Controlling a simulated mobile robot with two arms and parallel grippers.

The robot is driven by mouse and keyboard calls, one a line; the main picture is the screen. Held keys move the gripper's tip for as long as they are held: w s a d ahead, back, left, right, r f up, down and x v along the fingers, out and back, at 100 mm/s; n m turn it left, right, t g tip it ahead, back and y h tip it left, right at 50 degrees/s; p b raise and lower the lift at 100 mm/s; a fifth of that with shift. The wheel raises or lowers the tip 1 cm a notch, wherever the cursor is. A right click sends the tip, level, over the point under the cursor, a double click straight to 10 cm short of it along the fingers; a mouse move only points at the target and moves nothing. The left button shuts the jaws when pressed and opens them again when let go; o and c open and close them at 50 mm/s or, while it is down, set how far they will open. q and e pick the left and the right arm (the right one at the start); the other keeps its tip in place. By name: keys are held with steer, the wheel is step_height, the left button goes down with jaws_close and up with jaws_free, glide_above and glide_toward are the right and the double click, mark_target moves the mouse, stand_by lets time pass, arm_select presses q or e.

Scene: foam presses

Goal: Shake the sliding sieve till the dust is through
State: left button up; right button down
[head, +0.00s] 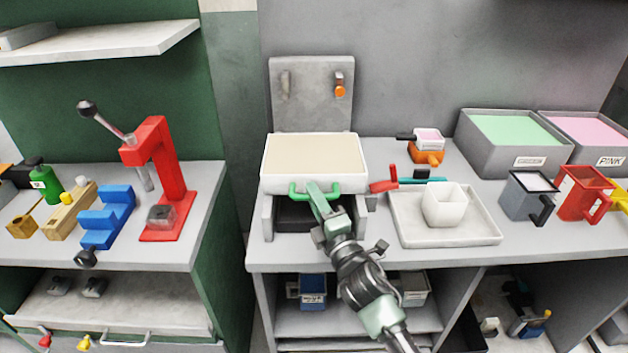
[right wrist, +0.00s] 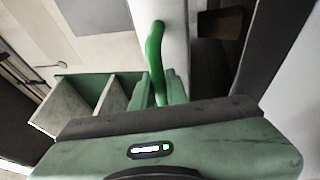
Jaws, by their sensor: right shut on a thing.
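The sliding sieve (head: 314,161) is a white rectangular tray with a flat beige surface, on a grey stand on the middle bench. A green handle (head: 297,191) runs along its front. My right gripper (head: 318,193) is shut on this handle at the front of the sieve. In the right wrist view the green handle (right wrist: 156,55) rises between the fingers, beside the white sieve wall (right wrist: 174,40). A dark tray (head: 295,214) sits under the sieve, partly hidden by my right gripper. I cannot tell how much dust lies on the sieve. My left gripper is not in view.
A white tray (head: 410,232) with a white cup (head: 444,205) stands right of the sieve. A red-handled tool (head: 390,179) lies close to the sieve's right side. Grey and red jugs (head: 528,196) stand farther right. A red press (head: 168,180) stands on the left bench.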

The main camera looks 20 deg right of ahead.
steer(key=shift+s+a+f, duration=0.1)
steer(key=shift+s+a, duration=0.1)
steer(key=shift+s, duration=0.5)
steer(key=c, duration=1.4)
jaws_free()
steer(key=b+v, duration=0.1)
steer(key=v, duration=0.6)
steer(key=shift+s, duration=0.4)
steer(key=shift+d, duration=0.1)
